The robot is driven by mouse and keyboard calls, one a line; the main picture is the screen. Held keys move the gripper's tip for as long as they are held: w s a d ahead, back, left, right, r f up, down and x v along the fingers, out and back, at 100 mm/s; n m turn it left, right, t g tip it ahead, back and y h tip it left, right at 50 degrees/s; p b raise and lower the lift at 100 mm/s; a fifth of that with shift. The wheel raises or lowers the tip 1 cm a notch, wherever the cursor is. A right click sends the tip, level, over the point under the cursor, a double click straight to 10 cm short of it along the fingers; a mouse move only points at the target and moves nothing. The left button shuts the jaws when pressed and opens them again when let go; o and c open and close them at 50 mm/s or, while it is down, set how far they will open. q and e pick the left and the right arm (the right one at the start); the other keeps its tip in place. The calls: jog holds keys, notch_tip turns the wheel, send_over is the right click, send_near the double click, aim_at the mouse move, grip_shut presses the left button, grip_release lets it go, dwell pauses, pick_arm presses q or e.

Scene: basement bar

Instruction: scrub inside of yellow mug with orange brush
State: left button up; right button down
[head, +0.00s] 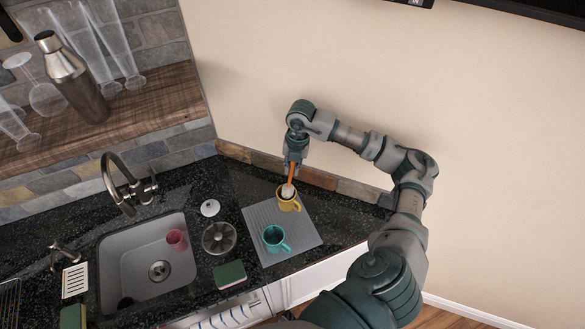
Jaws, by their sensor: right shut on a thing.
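The yellow mug (288,204) stands on a grey ribbed mat (265,217) on the dark counter. My right gripper (292,162) is above it, pointing down, shut on the orange brush (291,172). The brush is close to upright, with its white head (287,191) at the mug's mouth. The lower end of the head seems to be inside the mug; how deep it reaches is hidden. My left gripper is not in view.
A teal mug (273,238) stands on the same mat, nearer the front. A sink (147,262) with a pink cup (176,239) and a tall faucet (121,180) is at left. A round metal strainer (219,238) and a green sponge (229,274) lie between. The wall is close behind my right arm.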

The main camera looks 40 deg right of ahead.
notch_tip(320, 180, up, 5)
jog(key=p, duration=0.3)
jog(key=shift+r, duration=1.2)
